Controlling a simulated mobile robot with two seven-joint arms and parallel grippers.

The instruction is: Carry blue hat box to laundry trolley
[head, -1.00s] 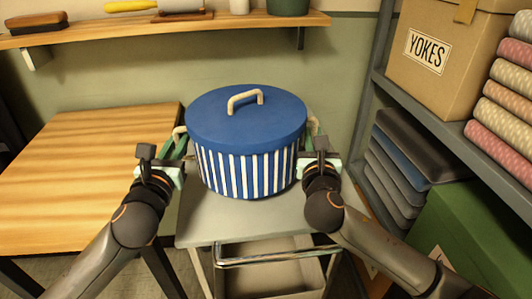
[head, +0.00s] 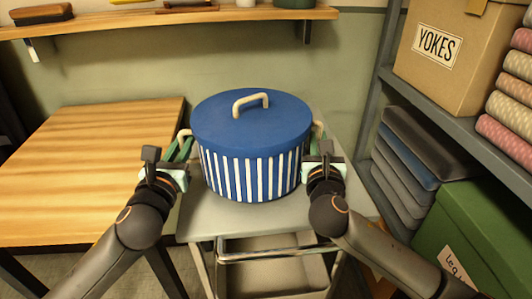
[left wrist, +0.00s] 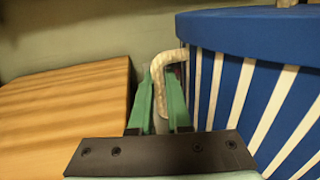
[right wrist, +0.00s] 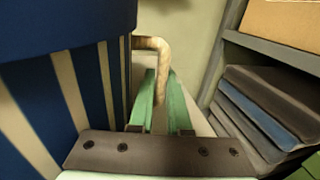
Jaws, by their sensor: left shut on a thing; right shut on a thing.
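The blue hat box (head: 250,150) has a blue lid with a cream top handle and blue-and-white striped sides. It is upright over the grey top of the laundry trolley (head: 215,222); I cannot tell whether its base touches. My left gripper (head: 180,150) is shut on the cream side handle at the box's left, seen in the left wrist view (left wrist: 164,88). My right gripper (head: 318,148) is shut on the right side handle, seen in the right wrist view (right wrist: 160,88). The box hides the back of the trolley top.
A wooden table (head: 90,170) stands close on the left. A wall shelf (head: 220,15) runs behind. A grey rack (head: 455,110) on the right holds a YOKES carton (head: 445,50), folded dark textiles (head: 410,165) and a green box (head: 470,235).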

